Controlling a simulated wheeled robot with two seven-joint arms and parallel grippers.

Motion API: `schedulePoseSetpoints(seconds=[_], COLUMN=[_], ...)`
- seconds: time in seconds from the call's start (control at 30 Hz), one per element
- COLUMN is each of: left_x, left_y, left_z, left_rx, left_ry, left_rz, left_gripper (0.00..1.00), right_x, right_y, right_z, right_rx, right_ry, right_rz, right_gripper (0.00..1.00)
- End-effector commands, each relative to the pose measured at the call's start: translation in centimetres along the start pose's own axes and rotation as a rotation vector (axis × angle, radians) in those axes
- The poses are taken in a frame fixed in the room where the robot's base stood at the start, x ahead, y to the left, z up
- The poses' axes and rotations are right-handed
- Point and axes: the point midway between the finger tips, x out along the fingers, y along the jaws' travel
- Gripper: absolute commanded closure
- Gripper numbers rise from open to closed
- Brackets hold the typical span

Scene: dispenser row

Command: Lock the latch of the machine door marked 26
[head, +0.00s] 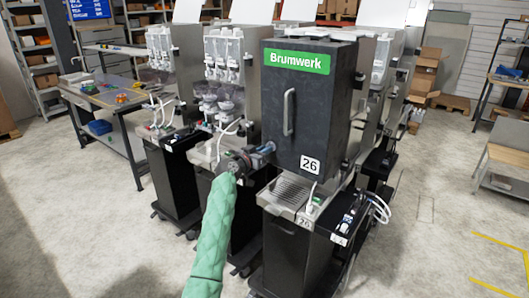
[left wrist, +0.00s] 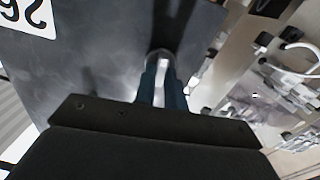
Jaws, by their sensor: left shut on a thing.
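The dark machine door (head: 318,115) carries a green Brumwerk sign, a vertical bar handle (head: 288,112) and a white 26 label (head: 310,164). It looks closed in the head view. My left gripper (head: 268,148) is at the door's lower left edge. In the left wrist view its blue fingers (left wrist: 162,88) are shut on a small pale metal part, the latch (left wrist: 161,61), beside the door face (left wrist: 105,55). The 26 label (left wrist: 28,15) shows upside down there. The fingers hide most of the latch, so its position cannot be told. My right gripper is out of view.
More dispenser machines (head: 222,85) stand close on the left and behind. A drip tray (head: 285,194) juts out below the door. A workbench (head: 110,95) is at the left. The floor (head: 430,215) at right is clear.

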Motion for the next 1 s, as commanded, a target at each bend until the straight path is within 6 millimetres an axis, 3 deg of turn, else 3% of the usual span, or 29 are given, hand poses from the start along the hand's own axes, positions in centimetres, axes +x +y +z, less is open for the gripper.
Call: schedulePoseSetpoints(seconds=[0.2, 0.4, 1.0], left_x=[0.0, 0.0, 0.0], left_y=[-0.1, -0.2, -0.3], left_z=[0.2, 0.1, -0.1], left_rx=[-0.159, -0.348, -0.921], left_ry=[0.002, 0.001, 0.002], left_rz=[0.001, 0.002, 0.008], left_gripper=[1.0, 1.0, 1.0], right_x=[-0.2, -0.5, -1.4], right_y=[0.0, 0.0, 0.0], right_z=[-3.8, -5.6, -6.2], right_rx=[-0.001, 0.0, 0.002], right_ry=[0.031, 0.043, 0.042], right_rz=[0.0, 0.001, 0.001], right_gripper=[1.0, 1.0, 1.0])
